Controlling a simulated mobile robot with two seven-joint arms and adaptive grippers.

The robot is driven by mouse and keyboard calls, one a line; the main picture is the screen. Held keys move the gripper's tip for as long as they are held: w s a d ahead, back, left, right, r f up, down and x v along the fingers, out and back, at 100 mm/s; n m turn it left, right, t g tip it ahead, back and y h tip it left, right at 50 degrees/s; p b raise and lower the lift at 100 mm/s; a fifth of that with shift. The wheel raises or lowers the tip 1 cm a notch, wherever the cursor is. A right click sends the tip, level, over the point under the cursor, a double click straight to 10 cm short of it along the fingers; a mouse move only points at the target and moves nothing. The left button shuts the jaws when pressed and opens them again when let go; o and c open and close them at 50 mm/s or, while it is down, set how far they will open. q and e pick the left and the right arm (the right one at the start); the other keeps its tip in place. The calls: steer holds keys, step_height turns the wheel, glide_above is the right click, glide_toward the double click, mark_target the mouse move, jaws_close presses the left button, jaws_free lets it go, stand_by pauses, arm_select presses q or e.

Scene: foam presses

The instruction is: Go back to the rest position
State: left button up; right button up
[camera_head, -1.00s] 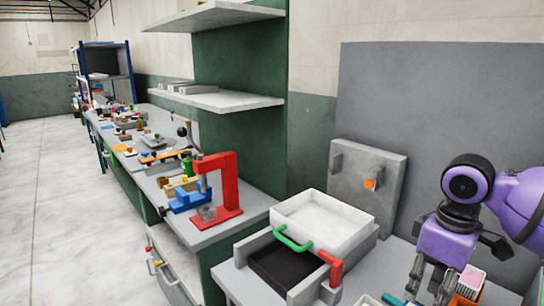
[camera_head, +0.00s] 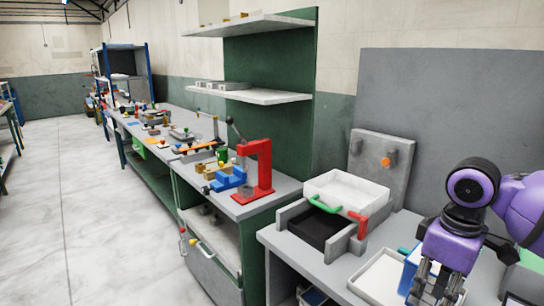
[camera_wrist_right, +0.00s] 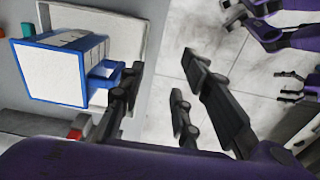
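My right gripper (camera_head: 435,287) hangs at the lower right of the head view, fingers down, beside a blue and white box (camera_head: 412,266). In the right wrist view its dark fingers (camera_wrist_right: 165,85) are spread with only floor between them. The same box (camera_wrist_right: 62,68) lies left of the fingers there, its blue handle close to the left finger. Dark fingers on a purple arm at the upper right of the wrist view look like my left gripper (camera_wrist_right: 240,14); their opening is unclear. The left gripper is not in the head view.
A white tray (camera_head: 372,284) lies under the blue and white box. A grey press with a white pan (camera_head: 345,190) and green and red handles stands behind it. A red and blue press (camera_head: 258,170) stands on the bench further left. Open floor (camera_head: 100,220) lies at left.

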steer(key=w+a+f+t+y, duration=0.1)
steer(key=w+a+t, duration=0.2)
steer(key=w, duration=0.3)
steer(key=w+a+f+t+y, duration=0.1)
steer(key=w+a+t, duration=0.2)
steer(key=w, duration=0.4)
steer(key=s+a+f+t+y+p, duration=0.35)
steer(key=a+f, duration=0.45)
steer(key=f, duration=0.4)
arm_select(q)
step_height(320, 180, up, 6)
steer(key=w+p, duration=0.1)
steer(key=p, duration=0.1)
steer(key=shift+w+d, duration=0.2)
steer(key=shift+d, duration=0.2)
arm_select(e)
steer(key=s+f+m+h, duration=0.1)
steer(key=s+f, duration=0.5)
steer(key=s, duration=0.6)
steer(key=s+d+f+m+h, duration=0.1)
steer(key=s+f+m, duration=0.3)
steer(key=s, duration=0.8)
steer(key=s+f+m+h, duration=0.2)
steer(key=s+f, duration=0.6)
steer(key=s, duration=0.5)
steer(key=shift+d+m+g+h, duration=0.35)
steer(key=shift+d+m+h, duration=0.05)
steer(key=shift+h, duration=0.15)
